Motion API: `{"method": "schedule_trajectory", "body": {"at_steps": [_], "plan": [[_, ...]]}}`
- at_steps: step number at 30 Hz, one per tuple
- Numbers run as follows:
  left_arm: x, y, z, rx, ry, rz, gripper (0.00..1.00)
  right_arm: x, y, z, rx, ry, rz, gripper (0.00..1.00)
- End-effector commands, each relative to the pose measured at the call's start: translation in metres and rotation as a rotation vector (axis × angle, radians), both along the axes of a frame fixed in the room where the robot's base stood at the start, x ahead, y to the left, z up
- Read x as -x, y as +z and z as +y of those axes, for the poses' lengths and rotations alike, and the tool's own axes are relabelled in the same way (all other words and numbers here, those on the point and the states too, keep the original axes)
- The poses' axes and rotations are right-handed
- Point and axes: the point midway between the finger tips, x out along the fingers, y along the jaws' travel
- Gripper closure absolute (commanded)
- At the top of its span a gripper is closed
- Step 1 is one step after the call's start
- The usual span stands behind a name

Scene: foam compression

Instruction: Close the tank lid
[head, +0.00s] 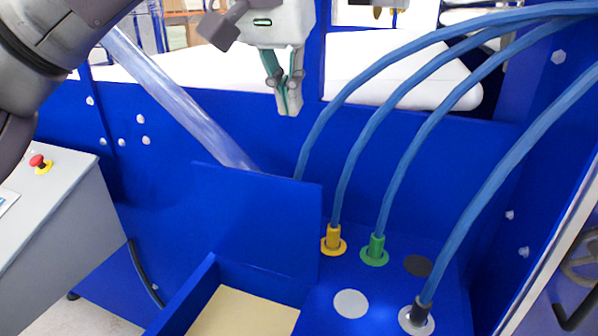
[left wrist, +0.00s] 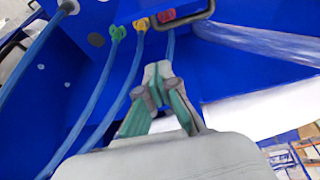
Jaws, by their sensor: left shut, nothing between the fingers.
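The tank lid (head: 258,222) is a flat blue panel standing upright, open, at the back of the blue tank box (head: 205,272). The box is open at the top and shows a cream surface inside. My left gripper (head: 289,108) is above and behind the lid's top edge, apart from it. Its fingertips are together with nothing between them. The left wrist view also shows my left gripper (left wrist: 157,72) shut and empty, with a dark bar handle (left wrist: 211,10) at the top edge beyond it.
Blue hoses (head: 360,150) arch down to yellow (head: 333,240) and green (head: 376,250) fittings right of the lid. A clear tube (head: 180,100) slants down behind the lid. A grey console with a red button (head: 37,160) stands left. The space above the box is clear.

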Motion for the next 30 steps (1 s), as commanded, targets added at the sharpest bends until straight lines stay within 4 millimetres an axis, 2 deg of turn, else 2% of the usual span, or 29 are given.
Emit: {"method": "schedule_trajectory", "body": {"at_steps": [5, 17, 24, 30], "plan": [[-0.006, -0.016, -0.002, -0.002, 0.0, 0.003, 1.0, 0.0, 0.003, 0.0, 0.0, 0.001, 0.001, 0.45], [-0.033, -0.093, -0.014, -0.002, -0.001, 0.004, 1.0, 0.0, 0.024, -0.004, 0.006, 0.003, 0.001, 0.45], [-0.004, -0.091, -0.001, -0.001, -0.002, 0.0, 1.0, -0.003, 0.035, -0.009, 0.011, 0.005, -0.003, 0.45], [0.004, -0.093, 0.002, 0.0, 0.001, 0.001, 1.0, -0.002, 0.037, -0.01, 0.012, 0.005, -0.003, 0.45]]}}
